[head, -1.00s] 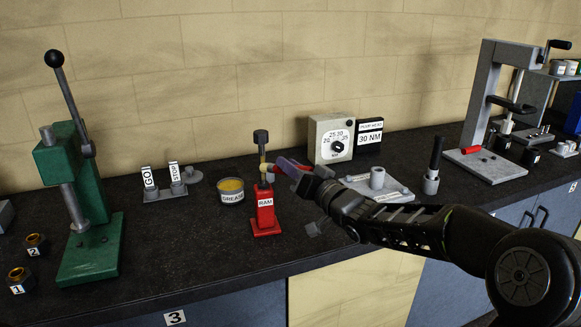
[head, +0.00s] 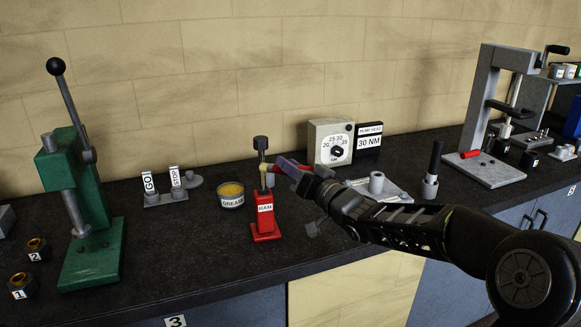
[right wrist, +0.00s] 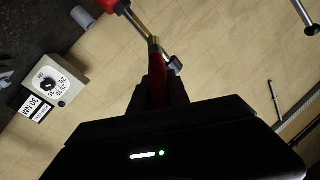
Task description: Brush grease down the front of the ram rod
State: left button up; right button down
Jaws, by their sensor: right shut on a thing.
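The red ram (head: 265,219) stands upright on the bench, with a RAM label on its front and a thin rod (head: 262,157) rising to a dark head. My right gripper (head: 297,171) is just right of the rod and shut on a brush (head: 284,165) with a dark red handle. The brush's yellowish tip end is at the rod, just above the red body; I cannot tell whether it touches. In the right wrist view the brush handle (right wrist: 157,75) points at the rod (right wrist: 136,22). The grease tin (head: 231,194) stands open left of the ram. My left gripper is out of view.
A green press (head: 88,200) stands at the left, near GO and STOP blocks (head: 165,192). A dial box (head: 331,142) and a 30 NM sign (head: 369,137) stand behind my right arm. A grey press frame (head: 485,95) is at the right.

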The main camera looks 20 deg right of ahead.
jog(key=shift+r, duration=0.1)
jog(key=shift+r+p, duration=0.65)
jog(key=shift+r, duration=0.1)
jog(key=shift+f, duration=0.15)
dwell(0.4)
jog(key=shift+f+b, duration=0.75)
jog(key=shift+f+b, duration=0.75)
jog(key=shift+f, duration=0.1)
jog(key=shift+f, duration=0.1)
dwell(0.4)
jog(key=shift+f+b, duration=0.7)
jog(key=shift+f, duration=0.1)
